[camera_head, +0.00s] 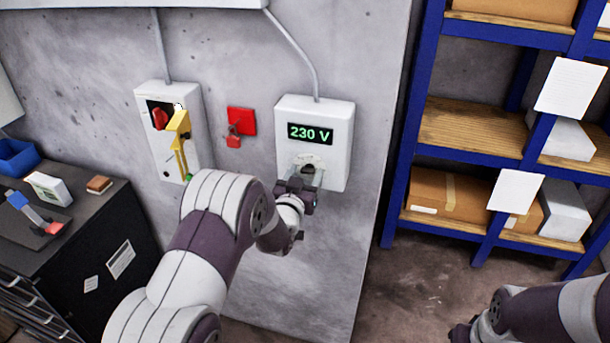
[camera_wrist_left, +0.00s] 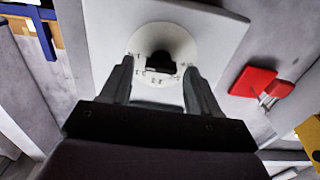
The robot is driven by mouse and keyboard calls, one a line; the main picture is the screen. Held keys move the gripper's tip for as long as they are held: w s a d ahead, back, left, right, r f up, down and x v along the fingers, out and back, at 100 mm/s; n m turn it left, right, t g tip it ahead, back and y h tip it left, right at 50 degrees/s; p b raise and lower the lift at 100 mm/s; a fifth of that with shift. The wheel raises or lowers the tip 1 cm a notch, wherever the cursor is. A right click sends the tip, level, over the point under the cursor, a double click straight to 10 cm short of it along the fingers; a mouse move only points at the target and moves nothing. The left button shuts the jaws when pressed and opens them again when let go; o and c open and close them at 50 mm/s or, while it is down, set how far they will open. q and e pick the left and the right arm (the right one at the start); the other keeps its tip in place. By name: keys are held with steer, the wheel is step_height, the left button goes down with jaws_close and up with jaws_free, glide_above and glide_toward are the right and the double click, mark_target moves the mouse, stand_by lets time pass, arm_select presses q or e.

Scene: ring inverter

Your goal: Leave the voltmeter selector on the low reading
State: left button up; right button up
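The voltmeter (camera_head: 340,125) is a white box on the grey wall, and its green display reads 230 V. Its round selector dial sits below the display, mostly hidden by my left gripper (camera_head: 308,182) in the head view. In the left wrist view the black selector knob (camera_wrist_left: 160,64) stands on a white dial (camera_wrist_left: 186,46) with small markings. The left gripper's fingers (camera_wrist_left: 159,68) are spread, one on each side of the knob, with visible gaps. I cannot tell the knob's exact setting. Part of my right gripper (camera_head: 462,332) shows at the bottom edge; its fingers are not clear.
A black cabinet (camera_head: 70,240) stands at left, a blue shelf rack (camera_head: 400,190) at right. Floor between is clear.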

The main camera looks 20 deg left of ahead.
arm_select(q)
steer(key=c, duration=0.9)
steer(key=shift+o, duration=0.2)
steer(key=shift+f, duration=0.1)
steer(key=shift+f+n+b, duration=0.15)
steer(key=shift+n+b, duration=0.55)
steer(key=shift+b, duration=0.35)
steer(key=shift+a+f+n+b, duration=0.1)
steer(key=shift+n+b, duration=3.35)
steer(key=shift+n, duration=0.6)
steer(key=shift+a+n+b, duration=0.1)
steer(key=shift+n+b, duration=3.35)
steer(key=shift+n, duration=0.6)
